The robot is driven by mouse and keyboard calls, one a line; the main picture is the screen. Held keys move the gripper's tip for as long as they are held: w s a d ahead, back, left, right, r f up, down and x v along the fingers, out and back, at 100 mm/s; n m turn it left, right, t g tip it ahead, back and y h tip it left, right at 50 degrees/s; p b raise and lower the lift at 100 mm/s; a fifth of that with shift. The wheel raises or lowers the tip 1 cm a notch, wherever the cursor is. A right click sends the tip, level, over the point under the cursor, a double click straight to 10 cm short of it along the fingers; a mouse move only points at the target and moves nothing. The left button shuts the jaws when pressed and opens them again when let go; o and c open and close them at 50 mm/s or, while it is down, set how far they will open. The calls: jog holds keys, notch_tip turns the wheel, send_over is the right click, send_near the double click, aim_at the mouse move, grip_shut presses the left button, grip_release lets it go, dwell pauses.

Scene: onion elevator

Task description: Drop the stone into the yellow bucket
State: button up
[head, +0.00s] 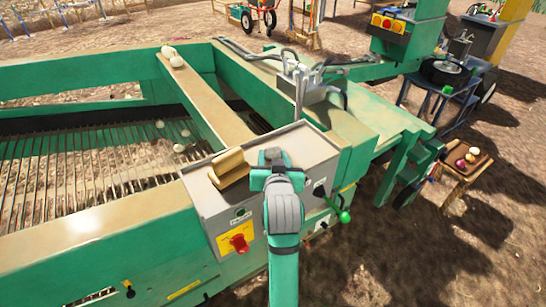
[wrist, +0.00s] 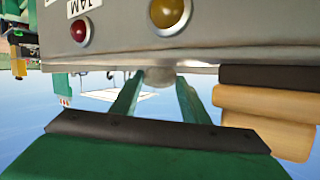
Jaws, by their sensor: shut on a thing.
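My gripper (head: 272,157) is over the top of the grey control box on the green machine. In the wrist view its two green fingers (wrist: 160,88) close on a small pale grey, rounded stone (wrist: 163,77), just beside the box's edge. The fingers hide part of the stone, and my gripper hides it in the head view. Two other pale stones (head: 172,57) lie on the tan beam at the far left. Several more pale lumps (head: 180,148) lie on the bar grate. I cannot make out a yellow bucket in either view.
The control box (head: 320,150) carries tan blocks (head: 230,168) left of my gripper and a red knob (head: 239,243). A bracket with grey hoses (head: 300,90) stands behind. A small wooden stand (head: 455,178) with onions is at right. Bare ground lies at lower right.

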jog(key=shift+f, duration=0.1)
jog(key=o, duration=0.9)
jog(key=shift+f, duration=0.1)
jog(key=shift+c, duration=0.2)
jog(key=shift+o, duration=0.7)
